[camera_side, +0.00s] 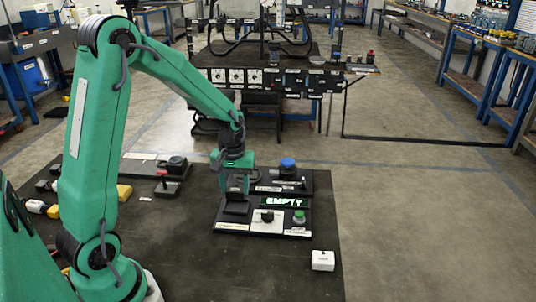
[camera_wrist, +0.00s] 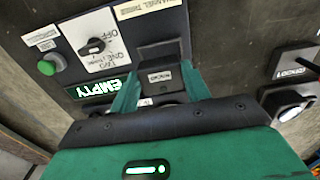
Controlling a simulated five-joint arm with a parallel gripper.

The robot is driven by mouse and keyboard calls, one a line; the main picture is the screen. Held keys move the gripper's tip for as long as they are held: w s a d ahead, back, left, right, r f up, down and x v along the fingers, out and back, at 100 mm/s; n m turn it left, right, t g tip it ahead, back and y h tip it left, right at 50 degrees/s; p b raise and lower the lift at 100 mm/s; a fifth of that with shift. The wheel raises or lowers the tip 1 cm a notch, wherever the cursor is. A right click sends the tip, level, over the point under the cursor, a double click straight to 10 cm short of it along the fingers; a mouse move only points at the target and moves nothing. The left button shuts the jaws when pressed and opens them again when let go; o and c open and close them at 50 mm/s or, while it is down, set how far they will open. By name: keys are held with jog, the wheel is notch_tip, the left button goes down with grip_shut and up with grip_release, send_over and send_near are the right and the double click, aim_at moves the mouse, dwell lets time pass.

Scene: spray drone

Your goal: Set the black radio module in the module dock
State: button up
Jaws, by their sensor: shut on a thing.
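The black radio module (camera_wrist: 156,78) has a white label on its face and sits between my gripper's green fingers in the wrist view. My gripper (camera_side: 235,190) is shut on it, pointing down over the left part of the dark control panel. The module dock appears as a dark square recess (camera_wrist: 164,48) in the panel, just beyond the module in the wrist view. In the side view the module (camera_side: 236,208) is low at the panel's left side, partly hidden by my fingers. I cannot tell whether it is in the dock or just above it.
The panel carries a lit EMPTY display (camera_side: 283,202), a white switch plate with a black knob (camera_side: 267,219) and a green button (camera_side: 299,216). A blue-topped knob (camera_side: 287,164) stands behind. A small white box (camera_side: 323,260) lies at front right. The mat's right front is mostly clear.

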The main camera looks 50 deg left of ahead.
aim_at(235, 197)
jog(key=shift+a+f, duration=0.1)
jog(key=shift+a, duration=0.1)
jog(key=shift+f, duration=2)
jog(key=shift+f, duration=0.15)
jog(key=o, duration=1)
notch_tip(235, 197, up, 12)
jog(key=shift+r, duration=0.1)
jog(key=shift+d+r, duration=0.1)
